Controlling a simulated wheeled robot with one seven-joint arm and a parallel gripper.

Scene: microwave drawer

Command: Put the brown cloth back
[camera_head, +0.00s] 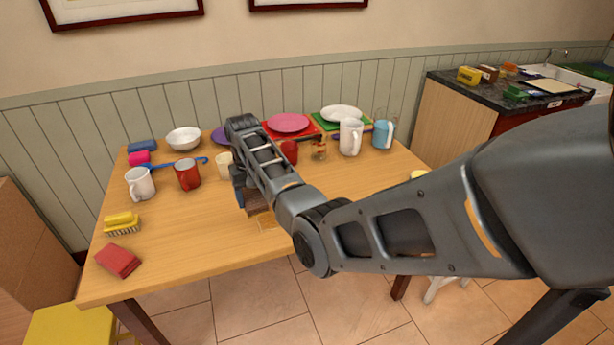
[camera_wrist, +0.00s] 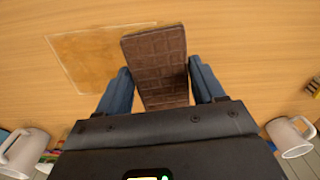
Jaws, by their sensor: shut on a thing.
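My gripper (camera_wrist: 160,76) is shut on a dark brown slab with a grid pattern, which I take to be the brown cloth (camera_wrist: 158,58). The cloth stands between my two blue fingers and its far end sticks out past them. In the head view, my arm hides much of it, and a brown part (camera_head: 254,201) shows beside my gripper over the table's middle. A flat tan-orange square (camera_wrist: 88,62) lies on the table right beside the cloth, and the cloth overlaps its right part in the wrist view. I cannot tell whether the cloth touches the table.
The wooden table (camera_head: 190,245) has free room at its front. A red folded cloth (camera_head: 118,260) and a yellow brush (camera_head: 122,223) lie at the left. A white mug (camera_head: 140,183), a red mug (camera_head: 187,174) and a cream cup (camera_head: 223,165) stand left of my arm.

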